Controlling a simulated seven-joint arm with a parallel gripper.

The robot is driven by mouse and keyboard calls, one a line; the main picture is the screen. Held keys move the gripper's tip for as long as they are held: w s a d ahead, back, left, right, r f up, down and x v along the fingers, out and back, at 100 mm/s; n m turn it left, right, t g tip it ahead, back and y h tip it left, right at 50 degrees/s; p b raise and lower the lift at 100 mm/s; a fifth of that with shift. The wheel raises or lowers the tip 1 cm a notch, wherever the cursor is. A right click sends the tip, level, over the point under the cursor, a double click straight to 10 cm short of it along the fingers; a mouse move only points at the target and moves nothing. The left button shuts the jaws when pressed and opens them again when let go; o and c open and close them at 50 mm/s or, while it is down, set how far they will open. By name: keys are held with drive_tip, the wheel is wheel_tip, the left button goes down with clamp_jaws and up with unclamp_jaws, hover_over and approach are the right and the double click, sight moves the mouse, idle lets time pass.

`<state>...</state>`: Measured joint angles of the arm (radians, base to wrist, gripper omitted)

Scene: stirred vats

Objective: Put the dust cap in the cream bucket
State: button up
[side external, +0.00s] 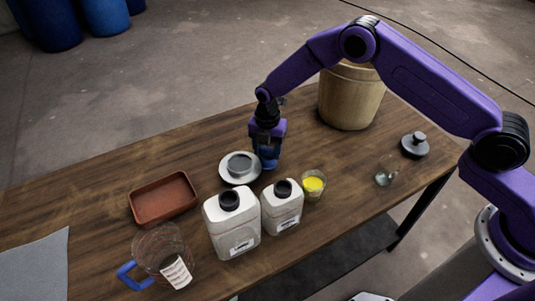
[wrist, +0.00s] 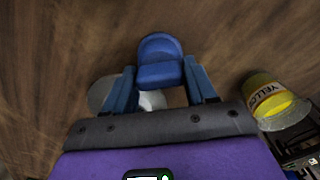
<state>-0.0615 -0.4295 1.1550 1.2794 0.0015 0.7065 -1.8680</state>
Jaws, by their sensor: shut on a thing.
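My gripper (side external: 267,150) points down above the middle of the table, to the left of the bucket. In the wrist view its two blue fingers are shut on a blue, rounded piece, which I take to be the dust cap (wrist: 160,60). The dust cap also shows in the side view as a blue shape (side external: 269,162) below my gripper, partly hidden by it. The cream bucket (side external: 350,100), tan in this light, stands upright at the table's back right. My arm covers part of its top, and its inside is hidden.
A grey round piece on a pale dish (side external: 240,168) is just left of my gripper. Two white jugs (side external: 231,225) and a yellow-filled cup (side external: 313,185) stand in front. A brown tray (side external: 163,198), a clear pitcher (side external: 160,250), a small glass (side external: 385,172) and a knobbed dark weight (side external: 414,147) stand apart.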

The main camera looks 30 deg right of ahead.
drive_tip(key=shift+r, duration=0.15)
wheel_tip(320, 180, up, 18)
wheel_tip(320, 180, up, 12)
drive_tip(key=m, duration=0.9)
hover_over(337, 100)
drive_tip(key=w+d, duration=0.4)
drive_tip(key=d, duration=0.1)
drive_tip(key=f, duration=2.9)
drive_tip(key=shift+w+a+f, duration=0.15)
drive_tip(key=shift+a+f, duration=0.05)
drive_tip(key=shift+f, duration=0.1)
drive_tip(key=o, duration=1.1)
